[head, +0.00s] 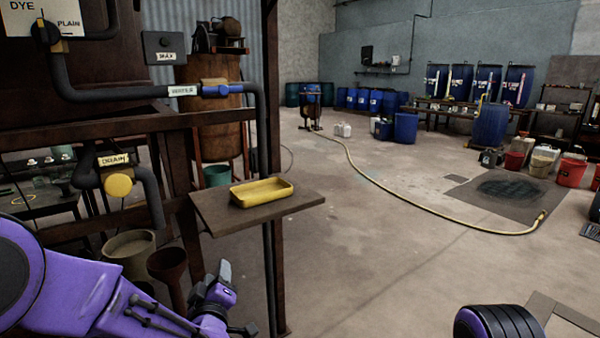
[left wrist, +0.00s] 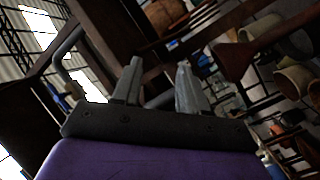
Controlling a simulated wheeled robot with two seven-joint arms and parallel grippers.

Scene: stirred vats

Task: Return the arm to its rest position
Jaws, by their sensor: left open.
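My left arm is purple and comes in from the lower left in the head view. My left gripper (head: 222,283) is low, below the small wooden shelf and to the right of a brown funnel-shaped vessel. In the left wrist view my left gripper (left wrist: 158,88) shows two grey fingers standing apart with nothing between them. A purple and black part of me shows at the bottom right of the head view, but no right gripper fingers show.
A yellow tray (head: 262,191) sits on the wooden shelf (head: 215,212). A yellow drain knob (head: 118,185), a blue-handled valve (head: 222,90) and a dark steel post (head: 272,120) are close by. A hose (head: 400,209) crosses the floor. The middle floor is mostly clear.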

